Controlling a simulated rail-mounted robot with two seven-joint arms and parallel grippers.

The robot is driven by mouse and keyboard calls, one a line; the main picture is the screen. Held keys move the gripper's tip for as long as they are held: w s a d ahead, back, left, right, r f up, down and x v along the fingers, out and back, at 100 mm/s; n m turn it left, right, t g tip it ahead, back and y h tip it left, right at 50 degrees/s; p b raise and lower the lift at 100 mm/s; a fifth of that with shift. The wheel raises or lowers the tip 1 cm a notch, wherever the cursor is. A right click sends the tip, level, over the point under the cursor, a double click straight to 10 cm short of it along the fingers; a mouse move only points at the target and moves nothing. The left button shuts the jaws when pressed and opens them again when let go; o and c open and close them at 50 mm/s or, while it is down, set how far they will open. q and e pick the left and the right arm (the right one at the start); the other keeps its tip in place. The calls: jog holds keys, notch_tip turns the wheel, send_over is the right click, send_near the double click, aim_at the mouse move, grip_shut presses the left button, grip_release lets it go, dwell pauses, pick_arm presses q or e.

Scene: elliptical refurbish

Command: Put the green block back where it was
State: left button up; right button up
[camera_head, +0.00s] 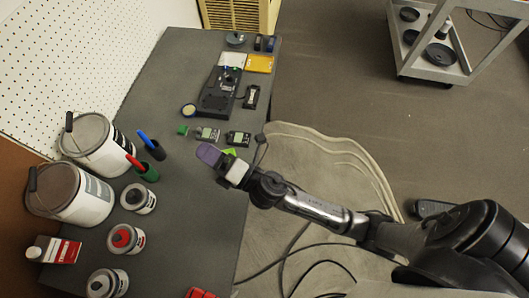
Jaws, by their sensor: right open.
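A small dark green block (182,130) sits on the grey table, left of two small dark devices with screens, the left one (207,134) and the right one (238,138). My right gripper (222,164) is open over the table, below and right of this block and apart from it. A flat purple piece (208,153) shows at its tip; I cannot tell whether they touch. A bright lime-green piece (229,151) shows just above the gripper, partly hidden by it. My left gripper is not in view.
Two large paint cans, the upper one (97,145) and the lower one (68,193), several smaller cans and two pen cups line the table's left side. A black instrument (217,92) and a yellow case (260,64) lie toward the back. The table's lower middle is clear.

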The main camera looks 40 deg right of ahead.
jog(key=s+d+f+m+g+h, duration=0.4)
jog(key=d+f+m+h, duration=0.35)
jog(key=m, duration=0.45)
jog(key=s+d+f+m+g, duration=0.2)
jog(key=s+f+m+g, duration=0.3)
jog(key=s, duration=0.5)
jog(key=s+d+f+m+g, duration=0.2)
jog(key=s+f+m+g, duration=0.4)
jog(key=s, duration=0.4)
jog(key=shift+s+f+m+g, duration=0.15)
jog(key=shift+s+m+g, duration=0.2)
jog(key=shift+g, duration=0.45)
